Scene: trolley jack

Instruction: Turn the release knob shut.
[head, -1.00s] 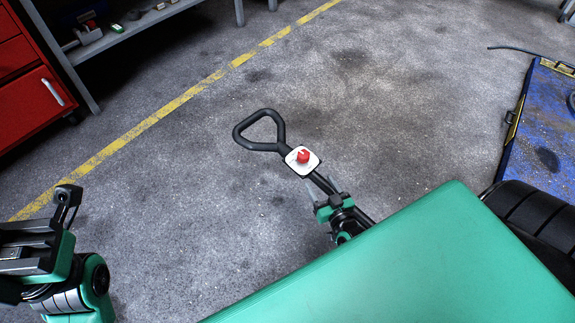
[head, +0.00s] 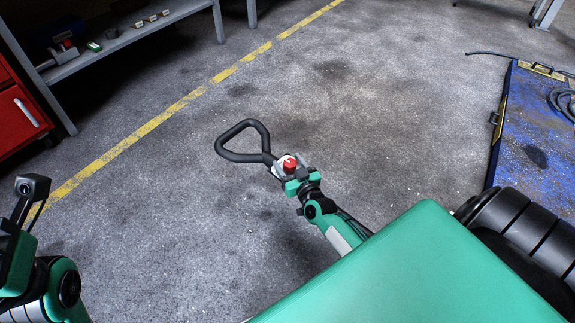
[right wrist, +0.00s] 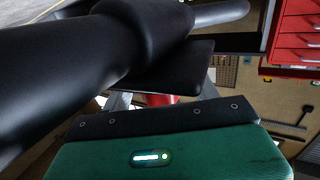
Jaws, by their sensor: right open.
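The red release knob (head: 290,163) sits on a pale plate at the lower end of the jack's black loop handle (head: 243,141). My right gripper (head: 288,168) is open at the knob, with its fingers around or beside it; the head view does not show which. In the right wrist view, a bit of red, likely the knob (right wrist: 160,99), shows between the gripper's front and a black plate. Most of it is hidden, and contact cannot be told. My left arm shows at the left edge, with its fingers out of the picture.
A blue lift platform (head: 530,150) lies at the right. A grey shelf (head: 130,38) and a red cabinet (head: 22,115) stand at the upper left. A yellow line (head: 150,125) crosses the floor. The floor around the handle is clear.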

